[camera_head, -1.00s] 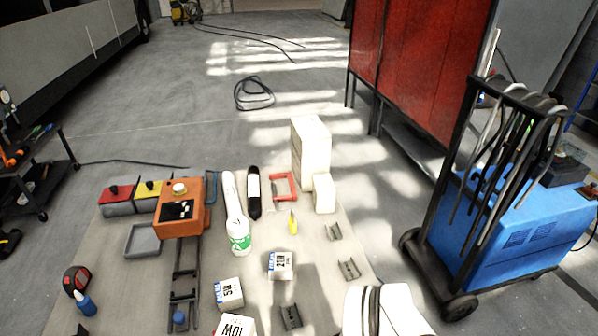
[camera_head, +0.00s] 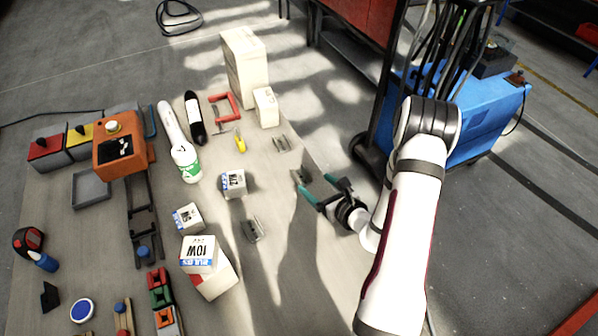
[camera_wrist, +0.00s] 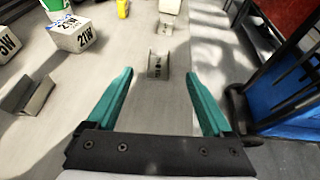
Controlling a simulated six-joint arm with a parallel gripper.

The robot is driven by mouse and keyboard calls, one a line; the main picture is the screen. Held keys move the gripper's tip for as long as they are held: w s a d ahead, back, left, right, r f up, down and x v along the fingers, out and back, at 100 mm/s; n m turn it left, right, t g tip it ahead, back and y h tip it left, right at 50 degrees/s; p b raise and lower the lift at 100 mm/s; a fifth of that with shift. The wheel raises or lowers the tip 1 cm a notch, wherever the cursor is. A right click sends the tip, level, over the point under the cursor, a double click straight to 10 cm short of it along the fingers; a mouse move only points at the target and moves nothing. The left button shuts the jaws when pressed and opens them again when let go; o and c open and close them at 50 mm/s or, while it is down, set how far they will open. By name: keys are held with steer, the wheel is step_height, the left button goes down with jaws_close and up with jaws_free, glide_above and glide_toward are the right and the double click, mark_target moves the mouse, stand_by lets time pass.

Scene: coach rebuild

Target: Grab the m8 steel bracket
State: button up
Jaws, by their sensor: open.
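Three small grey steel channel brackets lie on the table's right part. The middle one (camera_head: 301,176) lies just beyond my gripper's (camera_head: 317,185) teal fingertips. In the wrist view this bracket (camera_wrist: 158,66) sits centred ahead of my open, empty gripper (camera_wrist: 158,74), with a dark marking too small to read surely. A farther bracket (camera_head: 281,144) also shows in the wrist view (camera_wrist: 167,27). A nearer bracket (camera_head: 253,230) is at the left of the wrist view (camera_wrist: 30,95). I cannot tell from the markings which is M8.
White marked boxes, including a 21W box (camera_head: 233,184) and a 10W box (camera_head: 199,254), stand left of the brackets. A red clamp frame (camera_head: 225,106), yellow item (camera_head: 240,143) and cream blocks (camera_head: 265,107) are farther back. A blue machine (camera_head: 478,110) stands off the table's right side.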

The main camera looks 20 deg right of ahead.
mark_target(302, 178)
steer(key=x, duration=0.9)
jaws_close()
